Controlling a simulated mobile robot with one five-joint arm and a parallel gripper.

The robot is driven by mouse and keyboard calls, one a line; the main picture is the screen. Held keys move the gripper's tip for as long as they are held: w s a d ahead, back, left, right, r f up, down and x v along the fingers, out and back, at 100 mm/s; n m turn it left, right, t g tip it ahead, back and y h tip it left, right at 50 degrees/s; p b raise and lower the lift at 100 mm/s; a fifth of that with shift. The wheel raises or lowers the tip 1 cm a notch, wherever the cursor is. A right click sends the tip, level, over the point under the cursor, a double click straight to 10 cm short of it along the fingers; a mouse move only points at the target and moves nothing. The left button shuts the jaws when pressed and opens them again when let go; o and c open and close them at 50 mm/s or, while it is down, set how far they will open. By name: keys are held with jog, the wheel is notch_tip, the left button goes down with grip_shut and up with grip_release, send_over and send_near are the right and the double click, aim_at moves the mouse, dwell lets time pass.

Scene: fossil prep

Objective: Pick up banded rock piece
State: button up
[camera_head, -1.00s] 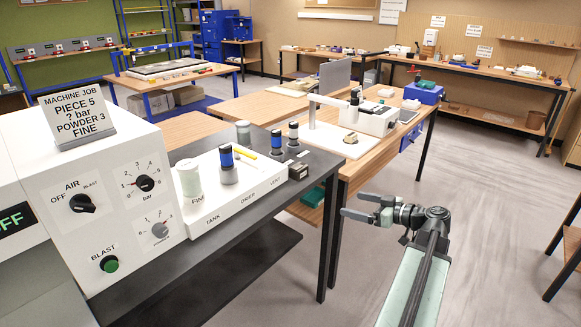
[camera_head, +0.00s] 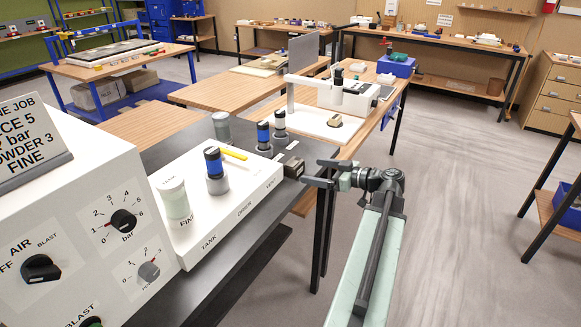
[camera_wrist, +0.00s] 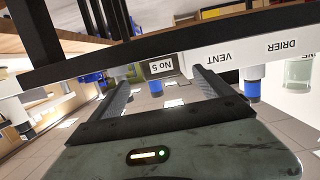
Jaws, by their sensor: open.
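A small brown piece (camera_head: 335,121) lies on the white board under the white microscope-like stand. It may be the banded rock piece; bands are too small to make out. My gripper (camera_head: 316,172) is open and empty, at the right end of the black bench and well short of the brown piece. In the wrist view, the two dark fingers of my gripper (camera_wrist: 162,82) stand apart with nothing held. The brown piece cannot be made out in the wrist view.
The white control cabinet (camera_head: 70,215) stands at the left. The white TANK, DRIER, VENT unit (camera_head: 235,215) on the black bench holds a jar and blue-banded canisters. The white stand (camera_head: 345,97) is on the wooden bench beyond. Floor to the right (camera_head: 455,200) is clear.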

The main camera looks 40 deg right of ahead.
aim_at(301, 169)
jog(key=x, duration=0.3)
jog(key=b+x, duration=0.1)
jog(key=x, duration=0.2)
jog(key=shift+w+f, duration=0.2)
jog(key=shift+f, duration=0.1)
jog(key=c, duration=1.8)
jog(key=shift+r, duration=0.15)
